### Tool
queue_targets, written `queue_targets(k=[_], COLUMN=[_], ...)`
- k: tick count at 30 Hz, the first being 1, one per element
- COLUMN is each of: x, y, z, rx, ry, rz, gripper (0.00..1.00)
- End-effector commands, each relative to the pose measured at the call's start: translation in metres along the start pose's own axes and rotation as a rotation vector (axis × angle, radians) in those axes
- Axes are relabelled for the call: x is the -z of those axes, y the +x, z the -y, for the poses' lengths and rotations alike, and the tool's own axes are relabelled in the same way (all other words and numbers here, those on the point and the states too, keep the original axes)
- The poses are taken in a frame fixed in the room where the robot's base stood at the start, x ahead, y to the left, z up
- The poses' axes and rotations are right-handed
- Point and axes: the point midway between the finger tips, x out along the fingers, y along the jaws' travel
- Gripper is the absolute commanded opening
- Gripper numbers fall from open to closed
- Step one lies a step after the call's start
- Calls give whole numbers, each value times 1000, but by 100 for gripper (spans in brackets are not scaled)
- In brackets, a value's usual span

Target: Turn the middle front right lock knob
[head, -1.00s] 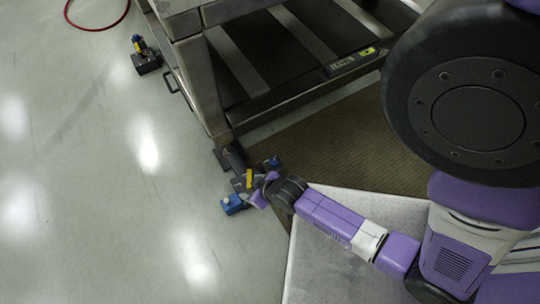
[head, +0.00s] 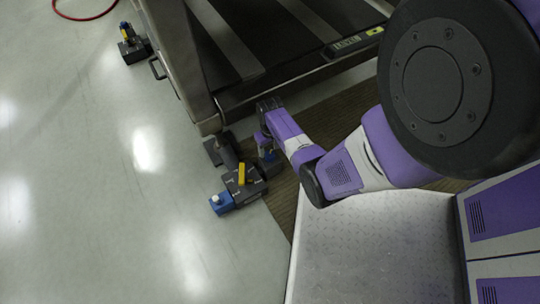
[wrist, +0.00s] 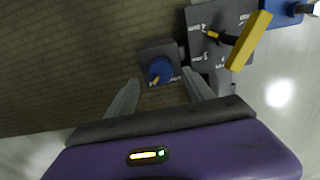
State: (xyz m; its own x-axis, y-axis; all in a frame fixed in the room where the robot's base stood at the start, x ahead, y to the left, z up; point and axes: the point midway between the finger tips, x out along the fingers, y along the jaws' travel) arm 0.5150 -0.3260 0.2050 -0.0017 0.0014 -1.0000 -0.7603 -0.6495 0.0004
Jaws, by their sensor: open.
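A round blue knob (wrist: 159,69) with a small yellow pointer sits on a dark square block (wrist: 160,52) in the wrist view. It is partly visible in the head view (head: 270,156), beside the frame's near corner. My gripper (wrist: 160,79) is open, its two fingers on either side of the knob in the wrist picture. I cannot tell whether they touch it or how far off they are. In the head view my gripper (head: 264,146) points down by the knob and partly hides it.
A yellow lever (wrist: 248,40) stands on a dark labelled plate (head: 248,190) close to the right of my gripper. A blue box with a white knob (head: 222,202) adjoins it. The metal frame (head: 200,95) rises behind. Another lock unit (head: 133,48) stands further back left.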

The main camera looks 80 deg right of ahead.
Motion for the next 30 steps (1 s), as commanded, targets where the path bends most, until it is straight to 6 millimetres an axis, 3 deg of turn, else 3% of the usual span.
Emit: queue_targets(k=[1,8,20,30], x=[0,1,1,1], y=[14,41,47,47], z=[0,0,0,0], rx=[0,-1,0,0], ry=[0,0,0,-1], rz=[0,-1,-3,-3], gripper=[61,61,61,0])
